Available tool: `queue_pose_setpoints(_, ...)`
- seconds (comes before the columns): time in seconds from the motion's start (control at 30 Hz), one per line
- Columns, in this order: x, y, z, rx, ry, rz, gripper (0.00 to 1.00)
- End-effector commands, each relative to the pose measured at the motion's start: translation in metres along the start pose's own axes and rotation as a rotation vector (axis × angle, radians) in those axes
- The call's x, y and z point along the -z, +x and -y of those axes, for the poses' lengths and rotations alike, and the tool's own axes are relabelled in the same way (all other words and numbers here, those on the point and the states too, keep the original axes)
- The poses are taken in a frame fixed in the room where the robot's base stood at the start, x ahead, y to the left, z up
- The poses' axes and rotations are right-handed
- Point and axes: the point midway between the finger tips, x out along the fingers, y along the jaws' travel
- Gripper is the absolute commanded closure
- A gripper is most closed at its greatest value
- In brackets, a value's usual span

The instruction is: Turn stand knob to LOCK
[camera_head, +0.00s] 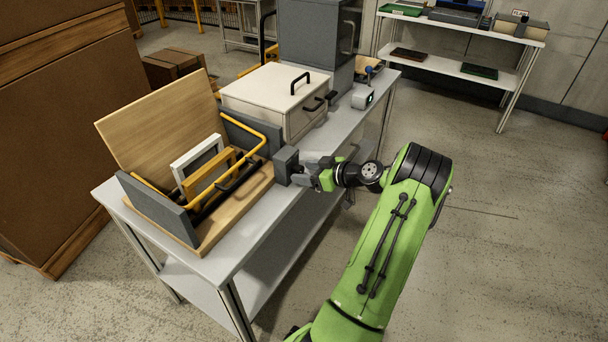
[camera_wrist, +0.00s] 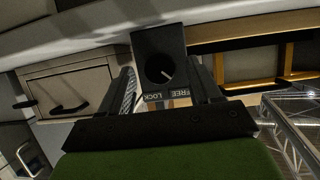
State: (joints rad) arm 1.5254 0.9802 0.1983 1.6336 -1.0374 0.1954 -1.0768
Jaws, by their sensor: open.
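The stand knob (camera_wrist: 160,69) is a round dark dial on the face of a dark grey box (camera_wrist: 158,43). Its light pointer line slants to the lower right, toward the FREE label (camera_wrist: 179,93); the LOCK label (camera_wrist: 155,96) is beside it on the left. The labels appear upside down in the wrist view. In the head view the box (camera_head: 286,164) stands at the table's front edge. My gripper (camera_wrist: 162,78) is open, with one finger on each side of the knob; I cannot tell whether they touch it. In the head view my gripper (camera_head: 303,172) hides the knob.
A wooden stand (camera_head: 225,213) with yellow bars and a white frame (camera_head: 197,158) is left of the box. A beige drawer cabinet (camera_head: 268,93) stands behind on the grey table (camera_head: 240,240). The floor at right is clear.

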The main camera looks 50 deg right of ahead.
Motion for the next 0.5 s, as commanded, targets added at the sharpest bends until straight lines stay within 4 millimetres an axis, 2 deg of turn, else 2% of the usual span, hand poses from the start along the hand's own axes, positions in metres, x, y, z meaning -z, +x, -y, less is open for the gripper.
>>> queue_pose_setpoints(0.1,0.0000,0.0100,-0.0001,-0.001,0.001,0.000,0.37)
queue_pose_setpoints(0.37,0.0007,0.0113,-0.0001,-0.001,0.001,0.000,0.39)
queue_pose_setpoints(0.5,0.0007,0.0111,-0.0001,-0.001,0.001,0.000,0.60)
